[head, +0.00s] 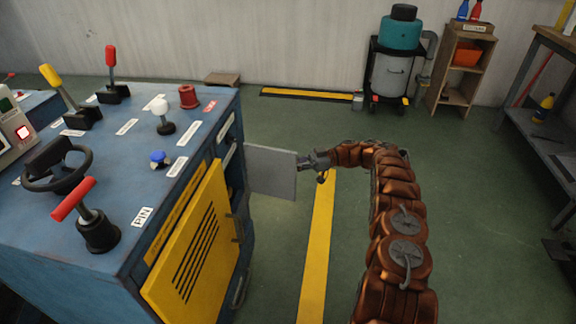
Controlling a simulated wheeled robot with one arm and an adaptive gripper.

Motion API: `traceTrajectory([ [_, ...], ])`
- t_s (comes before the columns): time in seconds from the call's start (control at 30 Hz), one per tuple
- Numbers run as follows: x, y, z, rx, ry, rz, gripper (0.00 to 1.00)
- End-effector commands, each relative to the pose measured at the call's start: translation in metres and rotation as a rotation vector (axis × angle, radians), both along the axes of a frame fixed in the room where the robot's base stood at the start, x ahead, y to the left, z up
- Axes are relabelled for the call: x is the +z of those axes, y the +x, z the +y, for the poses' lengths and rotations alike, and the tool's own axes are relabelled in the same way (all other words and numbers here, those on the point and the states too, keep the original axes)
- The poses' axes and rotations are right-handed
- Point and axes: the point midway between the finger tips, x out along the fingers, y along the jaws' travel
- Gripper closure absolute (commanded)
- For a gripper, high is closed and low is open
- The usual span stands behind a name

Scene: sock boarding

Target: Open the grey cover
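The grey cover (271,172) is a flat, light grey panel on the right side of the blue machine (215,116). It stands out from that side, swung open, with its left edge at the machine and its free edge to the right. My gripper (304,162) is at the upper part of that free edge, touching it or very close. The fingers are small here, and I cannot tell whether they are closed on the edge. A dark opening shows in the machine's side next to the cover.
A yellow slotted door (192,252) stands ajar on the machine's near right side, left of my arm. Levers and knobs crowd the machine's top. Green floor with a yellow stripe (318,240) is clear around the cover. A shelf (461,70) and a workbench (548,130) stand further right.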

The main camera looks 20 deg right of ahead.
Motion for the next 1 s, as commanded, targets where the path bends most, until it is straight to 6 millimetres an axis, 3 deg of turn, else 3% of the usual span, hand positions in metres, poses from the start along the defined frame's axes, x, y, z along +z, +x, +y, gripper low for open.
traceTrajectory([
  [0.27, 0.0007, 0.0003, 0.0024, 0.004, 0.003, 0.001, 1.0],
  [0.3, 0.0007, 0.0004, 0.0022, 0.004, 0.003, 0.001, 0.86],
  [0.53, 0.0004, -0.0004, -0.0011, -0.001, 0.002, 0.0, 0.63],
  [1.0, 0.0057, 0.0, -0.0006, -0.001, 0.001, -0.001, 0.63],
])
